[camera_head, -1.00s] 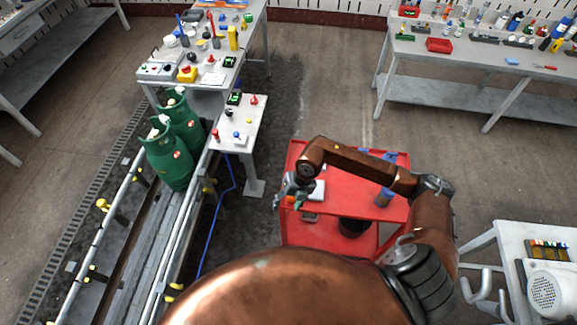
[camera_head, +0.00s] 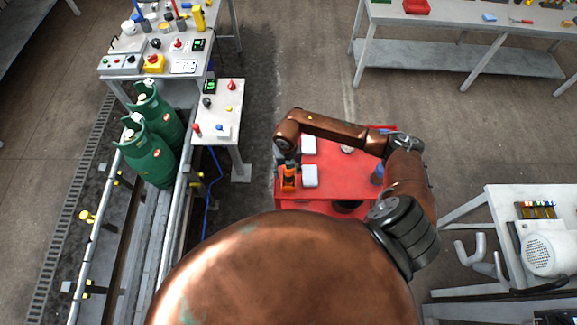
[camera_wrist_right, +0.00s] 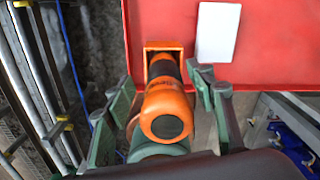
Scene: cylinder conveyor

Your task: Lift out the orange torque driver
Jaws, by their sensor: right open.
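The orange torque driver (camera_wrist_right: 165,108) has an orange and black handle. In the right wrist view its butt end faces the camera, and its black far part enters a square orange holder (camera_wrist_right: 150,47) at the edge of the red cart (camera_wrist_right: 270,50). In the head view the driver (camera_head: 289,180) shows small at the cart's left edge. My right gripper (camera_wrist_right: 163,82) is open, with one finger on each side of the driver. Gaps show between fingers and handle; contact cannot be told. My left gripper is out of view.
Two white pads (camera_head: 310,176) (camera_head: 308,145) lie on the cart beside the driver, and a blue cylinder (camera_head: 377,174) stands at its right. Green gas cylinders (camera_head: 150,155) stand on the conveyor at left. A small white table (camera_head: 222,115) holds several buttons.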

